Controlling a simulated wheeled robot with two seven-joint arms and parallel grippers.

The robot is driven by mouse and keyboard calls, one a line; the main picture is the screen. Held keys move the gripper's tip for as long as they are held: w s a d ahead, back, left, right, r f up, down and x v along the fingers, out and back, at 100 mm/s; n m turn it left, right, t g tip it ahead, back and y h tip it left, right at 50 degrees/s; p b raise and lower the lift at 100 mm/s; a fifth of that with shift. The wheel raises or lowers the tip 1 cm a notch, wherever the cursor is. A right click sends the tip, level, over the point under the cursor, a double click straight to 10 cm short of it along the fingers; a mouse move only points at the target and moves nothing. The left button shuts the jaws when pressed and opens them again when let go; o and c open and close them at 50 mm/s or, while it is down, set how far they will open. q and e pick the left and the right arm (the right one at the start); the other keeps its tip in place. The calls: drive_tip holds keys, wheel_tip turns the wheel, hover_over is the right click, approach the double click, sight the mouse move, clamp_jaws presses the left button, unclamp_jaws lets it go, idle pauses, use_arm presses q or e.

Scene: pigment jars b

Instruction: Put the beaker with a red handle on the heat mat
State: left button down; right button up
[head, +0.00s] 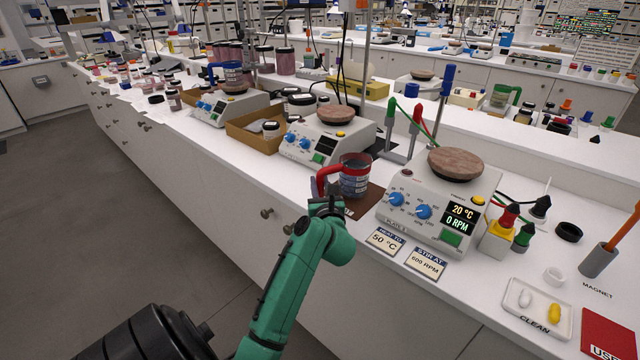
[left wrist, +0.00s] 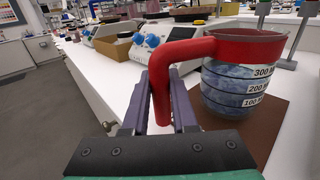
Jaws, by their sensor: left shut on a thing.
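The beaker with a red handle (head: 355,180) is clear with a red rim and blue-grey contents, and is upright. My left gripper (head: 322,192) is shut on its red handle, which shows between the fingers in the left wrist view (left wrist: 180,52). The brown heat mat (head: 374,193) lies on the white bench, left of the nearest hotplate. The beaker is over the mat; I cannot tell if its base touches it. The mat also shows below the beaker in the left wrist view (left wrist: 245,140). My right gripper is not in view.
The nearest hotplate (head: 440,205) stands close right of the mat, with a brown top plate. Another hotplate (head: 328,138) stands behind. A blue-handled beaker (head: 232,76) is on a farther one. Cards (head: 385,241) lie at the bench's front edge.

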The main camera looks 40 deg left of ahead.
use_arm(q)
drive_tip(key=shift+f+b, duration=0.3)
drive_tip(key=shift+f, duration=0.15)
drive_tip(key=c, duration=0.6)
unclamp_jaws()
drive_tip(key=shift+f, duration=0.1)
drive_tip(key=shift+s+d, duration=0.1)
